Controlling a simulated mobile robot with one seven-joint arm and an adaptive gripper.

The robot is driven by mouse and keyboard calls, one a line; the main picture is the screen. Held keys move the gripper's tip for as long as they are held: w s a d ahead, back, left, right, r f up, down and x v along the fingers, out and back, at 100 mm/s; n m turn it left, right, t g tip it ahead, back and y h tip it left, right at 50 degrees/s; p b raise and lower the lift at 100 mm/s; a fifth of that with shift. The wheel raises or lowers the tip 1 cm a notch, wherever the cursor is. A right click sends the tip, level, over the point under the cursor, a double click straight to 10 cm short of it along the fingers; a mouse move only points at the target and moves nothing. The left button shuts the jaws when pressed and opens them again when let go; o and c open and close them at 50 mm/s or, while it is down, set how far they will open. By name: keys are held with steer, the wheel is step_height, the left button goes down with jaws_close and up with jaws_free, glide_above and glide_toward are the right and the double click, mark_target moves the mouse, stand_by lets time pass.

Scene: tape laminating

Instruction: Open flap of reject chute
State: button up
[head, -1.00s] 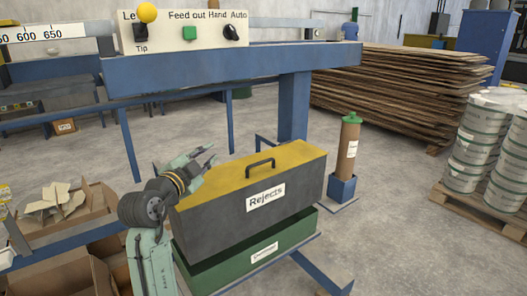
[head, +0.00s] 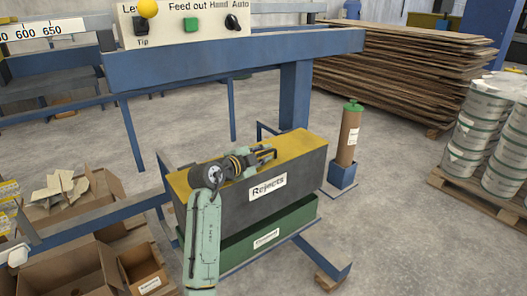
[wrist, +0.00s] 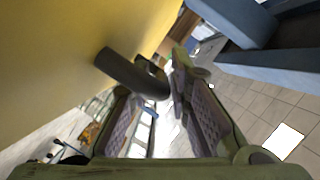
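The reject chute is a dark grey box labelled "Rejects" (head: 292,188) with a yellow flap (head: 305,144) on top, lying shut. The flap's dark handle (head: 268,149) is partly hidden by my gripper in the head view. My gripper (head: 264,155) lies low over the flap, at the handle. In the wrist view the yellow flap (wrist: 60,60) fills the left side, and the dark handle (wrist: 125,73) reaches from it to my fingertips. My gripper (wrist: 162,98) is open, with a gap between the fingers. I cannot tell whether either finger touches the handle.
A green container (head: 228,248) sits under the chute. A blue machine beam (head: 240,60) with a control panel runs above and behind. A brown cylinder (head: 346,140) in a blue holder stands to the right. Cardboard boxes (head: 60,262) stand at the left.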

steer(key=shift+w, duration=0.15)
steer(key=shift+c, duration=0.3)
jaws_close()
stand_by(0.4)
